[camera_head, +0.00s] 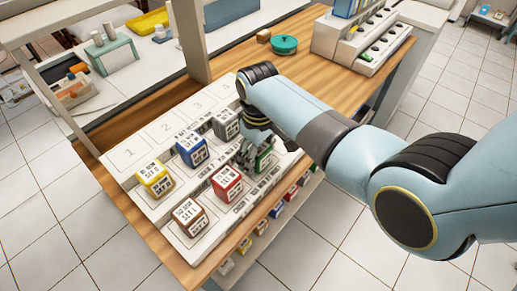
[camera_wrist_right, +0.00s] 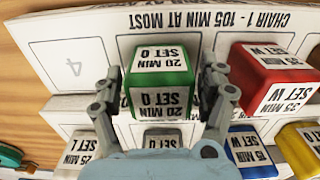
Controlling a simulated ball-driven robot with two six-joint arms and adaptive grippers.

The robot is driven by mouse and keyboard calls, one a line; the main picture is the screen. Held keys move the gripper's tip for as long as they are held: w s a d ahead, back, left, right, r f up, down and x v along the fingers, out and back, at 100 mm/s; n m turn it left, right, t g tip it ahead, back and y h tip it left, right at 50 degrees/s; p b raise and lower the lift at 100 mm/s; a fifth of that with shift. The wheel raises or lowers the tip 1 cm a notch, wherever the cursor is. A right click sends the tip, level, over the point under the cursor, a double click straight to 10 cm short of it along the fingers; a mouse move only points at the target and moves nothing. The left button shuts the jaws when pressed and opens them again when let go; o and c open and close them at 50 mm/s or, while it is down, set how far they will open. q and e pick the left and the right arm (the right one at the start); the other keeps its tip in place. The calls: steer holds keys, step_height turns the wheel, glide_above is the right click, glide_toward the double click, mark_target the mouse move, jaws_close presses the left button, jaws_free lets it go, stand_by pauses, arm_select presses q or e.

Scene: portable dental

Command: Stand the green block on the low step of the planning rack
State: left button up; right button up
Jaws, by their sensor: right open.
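The green block (camera_head: 264,160) stands upright on the front, low step of the white planning rack (camera_head: 120,183), beside the red block (camera_head: 227,183). In the wrist view the green block (camera_wrist_right: 158,68) sits between the two fingers of my right gripper (camera_wrist_right: 160,92), with its label upside down in the picture. The fingers are open, one on each side of the block. In the head view my right gripper (camera_head: 255,145) reaches down over the block and partly hides it. My left gripper is not in view.
A brown block (camera_head: 188,216) shares the low step. Yellow (camera_head: 155,178), blue (camera_head: 191,148) and grey (camera_head: 226,124) blocks stand on the step behind. The slot marked 4 (camera_wrist_right: 75,68) beside the green block is empty.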

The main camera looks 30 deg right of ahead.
step_height(320, 180, up, 12)
steer(key=shift+r+p, duration=0.15)
steer(key=shift+p, duration=0.2)
stand_by(0.4)
steer(key=s+d+f+m+b, duration=0.1)
steer(key=s+d+f+b, duration=0.2)
steer(key=s+f, duration=1.1)
steer(key=s+d+f+m+b, duration=0.1)
steer(key=s+d+f+b, duration=0.2)
steer(key=s+f+b, duration=0.7)
steer(key=s+d+f+m+b, duration=0.1)
steer(key=s+d+f+b, duration=0.2)
steer(key=s+f, duration=1.6)
step_height(320, 180, down, 12)
steer(key=b, duration=0.3)
steer(key=shift+s+h, duration=0.4)
steer(key=shift+f, duration=0.1)
